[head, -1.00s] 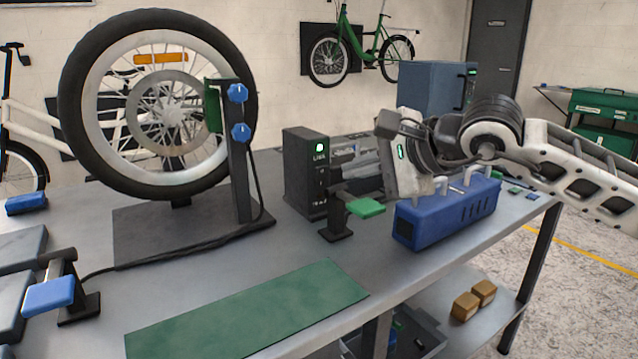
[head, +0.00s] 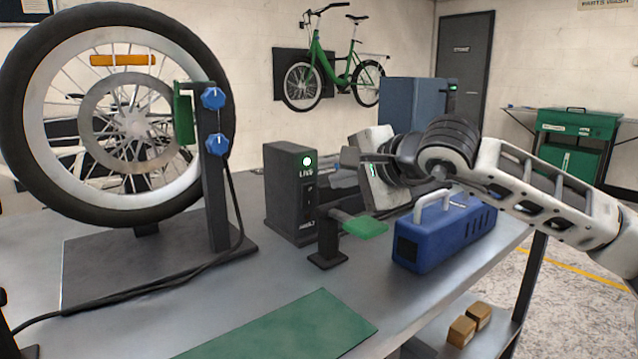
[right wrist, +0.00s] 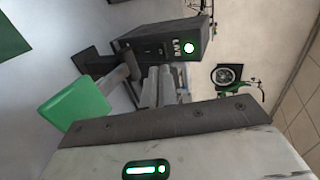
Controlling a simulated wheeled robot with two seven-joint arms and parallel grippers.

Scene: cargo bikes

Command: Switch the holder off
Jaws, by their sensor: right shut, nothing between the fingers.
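A wheel holder stands at the left of the bench in the head view, a dark post (head: 214,185) with two blue knobs (head: 214,98) and a cable, holding a large wheel (head: 105,205). Right of it is a black box (head: 283,212) marked "LIVE" with a lit green lamp and a small dark switch on its front; it also shows in the right wrist view (right wrist: 150,45). A lever with a green pad (head: 364,227) stands before the box. My right gripper (head: 352,158) is shut and empty, just right of the box, apparently not touching it. My left gripper is out of view.
A blue case with a pale handle (head: 440,240) stands on the bench below my right arm. A green mat (head: 290,330) lies at the front. Bare bench lies between mat and holder.

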